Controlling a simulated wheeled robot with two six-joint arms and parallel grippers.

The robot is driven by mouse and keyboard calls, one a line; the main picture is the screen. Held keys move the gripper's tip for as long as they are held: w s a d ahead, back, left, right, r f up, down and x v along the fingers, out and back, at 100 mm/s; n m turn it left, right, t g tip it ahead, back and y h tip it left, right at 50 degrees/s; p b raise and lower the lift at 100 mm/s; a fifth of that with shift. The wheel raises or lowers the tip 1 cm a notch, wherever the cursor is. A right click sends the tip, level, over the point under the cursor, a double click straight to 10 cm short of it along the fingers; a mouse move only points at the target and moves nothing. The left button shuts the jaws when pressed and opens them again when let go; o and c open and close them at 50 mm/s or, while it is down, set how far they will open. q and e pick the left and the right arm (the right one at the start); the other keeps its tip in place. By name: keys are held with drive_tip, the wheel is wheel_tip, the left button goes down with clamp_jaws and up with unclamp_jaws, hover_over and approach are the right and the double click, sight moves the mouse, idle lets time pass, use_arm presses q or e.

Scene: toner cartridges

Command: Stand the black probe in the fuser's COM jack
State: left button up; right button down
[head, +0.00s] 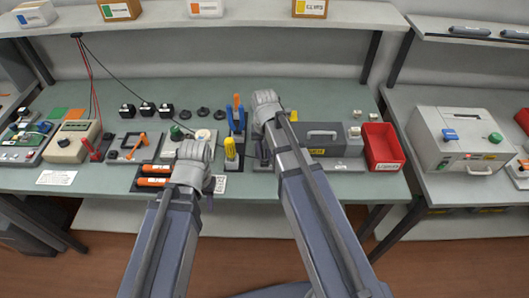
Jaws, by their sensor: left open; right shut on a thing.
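My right gripper (266,108) is over the middle of the bench, at the left end of a grey box with a handle (325,138), which looks like the fuser. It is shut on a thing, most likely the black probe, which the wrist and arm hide. A thin black lead (135,98) drops from a hook and runs right toward the bench's middle, where I lose it. I cannot make out the COM jack. My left gripper (194,152) is open, further left and nearer the front, above the bench; its fingers are hardly visible.
A cream meter (72,141) with red leads stands at the left. A red bin (383,146) stands right of the grey box. A shelf (240,14) crosses the back.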

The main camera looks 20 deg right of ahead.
drive_tip(key=shift+f, duration=0.2)
drive_tip(key=c, duration=0.6)
unclamp_jaws()
drive_tip(key=shift+r, duration=0.2)
wheel_tip(320, 180, up, 8)
drive_tip(key=p, duration=0.7)
drive_tip(key=shift+f+p, duration=0.2)
drive_tip(key=shift+p, duration=0.1)
drive_tip(key=shift+f, duration=0.1)
